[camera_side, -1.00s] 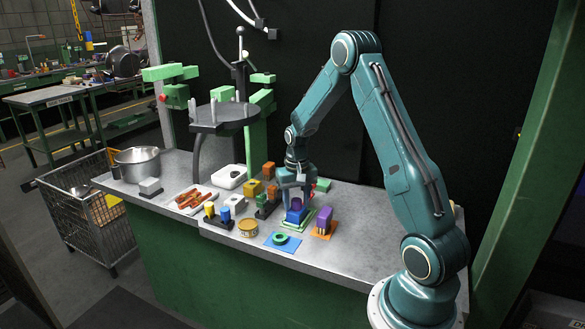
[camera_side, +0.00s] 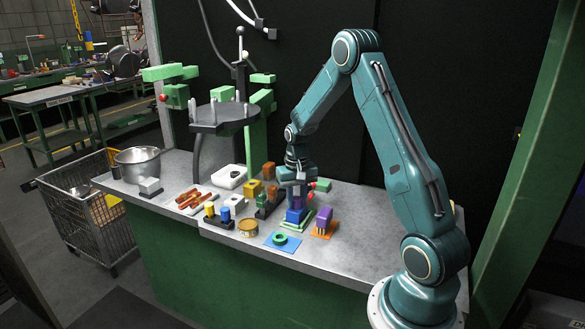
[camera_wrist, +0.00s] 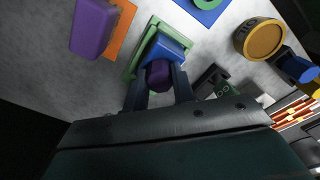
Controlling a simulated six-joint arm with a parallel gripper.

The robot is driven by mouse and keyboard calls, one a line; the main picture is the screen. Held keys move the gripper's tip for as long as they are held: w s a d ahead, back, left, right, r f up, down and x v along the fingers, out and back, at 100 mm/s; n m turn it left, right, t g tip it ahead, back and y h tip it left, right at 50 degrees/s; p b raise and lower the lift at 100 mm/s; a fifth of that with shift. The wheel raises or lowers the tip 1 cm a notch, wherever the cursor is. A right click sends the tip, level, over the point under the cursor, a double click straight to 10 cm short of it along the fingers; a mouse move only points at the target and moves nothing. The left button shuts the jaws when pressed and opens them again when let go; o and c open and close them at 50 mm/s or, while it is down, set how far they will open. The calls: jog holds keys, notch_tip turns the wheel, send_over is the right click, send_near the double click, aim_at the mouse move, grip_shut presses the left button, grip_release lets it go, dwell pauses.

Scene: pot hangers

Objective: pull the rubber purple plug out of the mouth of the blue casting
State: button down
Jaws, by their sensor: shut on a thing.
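The blue casting (camera_side: 294,216) stands on a green base at the middle front of the bench. It also shows in the wrist view (camera_wrist: 172,47), just beyond my fingertips. The purple plug (camera_side: 300,200) is upright above the casting. My gripper (camera_side: 300,186) points down and is shut on the plug, with one finger on each side of it. In the wrist view the plug (camera_wrist: 158,74) sits between the fingers (camera_wrist: 160,85). Whether its lower end is still inside the mouth cannot be told.
A purple block (camera_side: 324,216) on an orange plate stands close to the right of the casting. A green ring (camera_side: 280,239) on a blue plate lies in front, and a yellow tin (camera_side: 248,227) to the left. Bare bench lies to the right.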

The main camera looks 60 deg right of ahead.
aim_at(297, 198)
jog(key=shift+r, duration=0.9)
dwell(0.8)
jog(key=shift+r, duration=0.35)
jog(key=shift+r, duration=0.35)
jog(key=shift+r, duration=0.35)
jog(key=shift+r, duration=0.35)
jog(key=shift+r, duration=0.3)
jog(key=shift+w+d, duration=0.1)
